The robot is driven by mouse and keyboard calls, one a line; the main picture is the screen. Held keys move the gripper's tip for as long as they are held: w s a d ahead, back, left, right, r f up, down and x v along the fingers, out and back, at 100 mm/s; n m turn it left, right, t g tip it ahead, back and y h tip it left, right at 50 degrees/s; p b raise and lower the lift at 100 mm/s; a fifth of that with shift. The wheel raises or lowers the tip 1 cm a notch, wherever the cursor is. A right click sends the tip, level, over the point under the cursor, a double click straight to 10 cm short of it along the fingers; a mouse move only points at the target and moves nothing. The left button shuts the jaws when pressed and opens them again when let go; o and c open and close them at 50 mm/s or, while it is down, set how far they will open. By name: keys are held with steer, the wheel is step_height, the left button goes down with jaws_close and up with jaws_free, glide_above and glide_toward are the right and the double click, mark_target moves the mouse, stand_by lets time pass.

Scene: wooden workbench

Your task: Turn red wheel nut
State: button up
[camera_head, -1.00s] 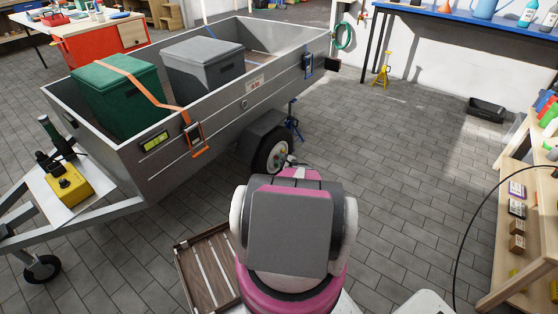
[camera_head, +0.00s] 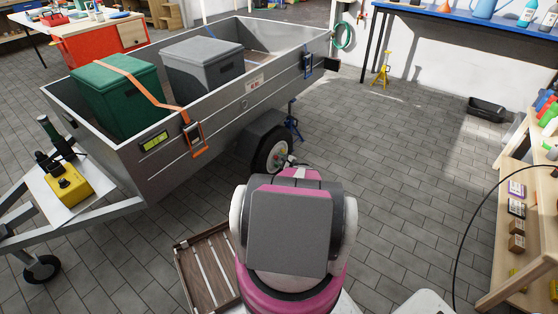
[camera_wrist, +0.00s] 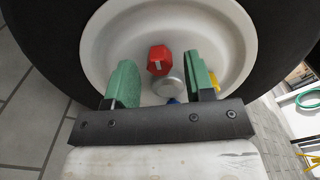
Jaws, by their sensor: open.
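The red wheel nut (camera_wrist: 159,60) sits on the white wheel rim (camera_wrist: 100,48), beside a grey round hub (camera_wrist: 168,84), in the wrist view. My gripper (camera_wrist: 159,66) is open, with one green finger on each side of the red nut in the picture. No contact with the nut shows, and I cannot tell how deep the fingertips reach. A yellow nut (camera_wrist: 214,80) is partly hidden by the right finger, and a blue nut (camera_wrist: 173,101) is mostly hidden by the gripper body. The trailer wheel (camera_head: 272,154) shows in the head view, with my arm in front of it.
The grey trailer (camera_head: 180,165) carries a green box (camera_head: 117,95) and a grey box (camera_head: 203,64). A blue stand (camera_head: 292,122) is beside the wheel. A slatted wooden crate (camera_head: 207,268) lies on the floor left of my arm.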

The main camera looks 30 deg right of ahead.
steer(key=v, duration=1)
steer(key=shift+s, duration=0.2)
